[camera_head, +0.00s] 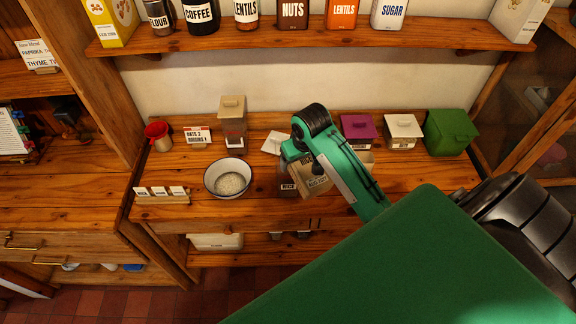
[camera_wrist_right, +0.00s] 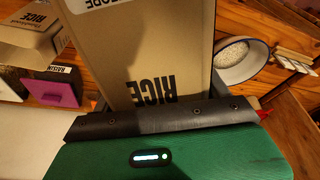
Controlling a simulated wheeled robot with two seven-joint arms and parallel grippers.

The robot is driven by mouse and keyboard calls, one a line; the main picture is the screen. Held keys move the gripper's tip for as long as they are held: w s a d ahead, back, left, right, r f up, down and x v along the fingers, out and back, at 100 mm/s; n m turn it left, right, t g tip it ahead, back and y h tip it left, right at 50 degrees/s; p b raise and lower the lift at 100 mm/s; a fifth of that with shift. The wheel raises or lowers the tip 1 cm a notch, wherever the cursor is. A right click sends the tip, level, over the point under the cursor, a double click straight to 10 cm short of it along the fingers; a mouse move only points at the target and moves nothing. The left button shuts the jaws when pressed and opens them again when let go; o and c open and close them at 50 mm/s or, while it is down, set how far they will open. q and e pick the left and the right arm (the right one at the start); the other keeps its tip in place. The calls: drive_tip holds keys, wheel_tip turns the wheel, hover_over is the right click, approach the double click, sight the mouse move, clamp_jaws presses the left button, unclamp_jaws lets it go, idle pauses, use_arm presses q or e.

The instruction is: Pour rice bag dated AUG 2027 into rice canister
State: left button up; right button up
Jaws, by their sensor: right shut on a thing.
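My right gripper (camera_wrist_right: 155,110) is shut on a tan rice bag (camera_wrist_right: 150,50), which fills the middle of the right wrist view. Its RICE print is upside down there, and a white label is cut off at the top edge, so no date is readable. A second tan rice package (camera_wrist_right: 30,35) stands to the left in that view. In the head view, a dark-looking container labelled RICE (camera_head: 288,187) stands beside tan packaging (camera_head: 318,183), partly hidden by my green right arm. I cannot tell which package there is the held one. My left gripper is not in view.
The counter's right front looks clear.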

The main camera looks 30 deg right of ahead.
drive_tip(key=shift+r+g, duration=0.25)
drive_tip(key=shift+g, duration=0.25)
drive_tip(key=shift+w+f, duration=0.1)
drive_tip(key=shift+r+g, duration=0.35)
drive_tip(key=shift+g, duration=0.35)
drive_tip(key=shift+f, duration=0.1)
